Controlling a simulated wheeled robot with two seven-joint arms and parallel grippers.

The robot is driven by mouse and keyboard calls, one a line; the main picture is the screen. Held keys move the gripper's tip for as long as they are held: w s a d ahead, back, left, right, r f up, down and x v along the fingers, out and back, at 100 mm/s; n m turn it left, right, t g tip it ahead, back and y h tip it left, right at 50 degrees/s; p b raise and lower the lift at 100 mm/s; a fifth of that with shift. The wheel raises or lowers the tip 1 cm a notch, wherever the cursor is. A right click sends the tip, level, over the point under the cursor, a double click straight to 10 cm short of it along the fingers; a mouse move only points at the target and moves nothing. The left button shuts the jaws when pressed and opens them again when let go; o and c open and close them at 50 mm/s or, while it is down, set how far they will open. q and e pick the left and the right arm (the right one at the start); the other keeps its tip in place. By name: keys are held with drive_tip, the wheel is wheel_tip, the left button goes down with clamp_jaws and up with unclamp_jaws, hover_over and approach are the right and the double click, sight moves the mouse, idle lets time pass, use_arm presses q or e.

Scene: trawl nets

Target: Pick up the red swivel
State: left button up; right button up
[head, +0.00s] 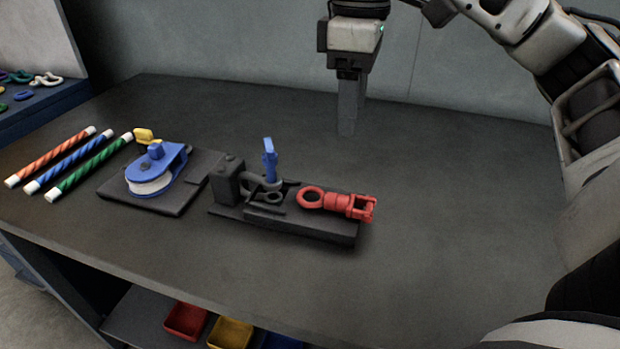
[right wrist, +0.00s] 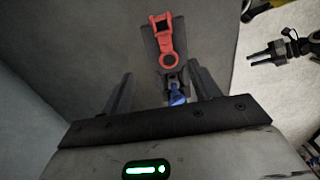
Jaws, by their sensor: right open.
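The red swivel (head: 338,202) lies on the right end of a dark fixture block (head: 290,226) on the table. It has a ring at its left end and a fork-shaped end at its right. My right gripper (head: 348,132) hangs above the table, behind the swivel and apart from it, pointing down. In the right wrist view the swivel (right wrist: 163,42) shows beyond my open, empty right fingers (right wrist: 164,84). My left gripper (right wrist: 252,58) shows small at the right of that view, and its jaw state is unclear.
A blue clamp handle (head: 270,160) stands upright on the fixture beside the swivel's ring. A blue pulley block (head: 156,170) and several striped rods (head: 67,160) lie to the left. The table (head: 450,200) is clear to the right. Coloured bins (head: 230,333) sit below.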

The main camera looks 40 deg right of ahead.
drive_tip(key=b, duration=0.3)
approach(349, 200)
drive_tip(key=shift+w+d, duration=0.25)
wheel_tip(349, 200, down, 4)
drive_tip(key=shift+r+b, duration=0.2)
drive_tip(key=shift+b, duration=0.1)
drive_tip(key=shift+f, duration=0.45)
drive_tip(key=f, duration=0.2)
drive_tip(key=f+b, duration=0.1)
drive_tip(key=f, duration=0.1)
drive_tip(key=shift+s+a+f+b, duration=0.1)
drive_tip(key=shift+s+f+b, duration=0.1)
drive_tip(key=shift+f+b, duration=0.1)
drive_tip(key=shift+f, duration=0.15)
drive_tip(key=c, duration=1.1)
clamp_jaws()
use_arm(q)
drive_tip(key=shift+s+d+f+t, duration=0.15)
drive_tip(key=shift+s+f, duration=0.15)
drive_tip(key=shift+f, duration=0.3)
drive_tip(key=shift+s+d+f+t, duration=0.15)
drive_tip(key=shift+s+f, duration=0.1)
drive_tip(key=shift+f, duration=0.35)
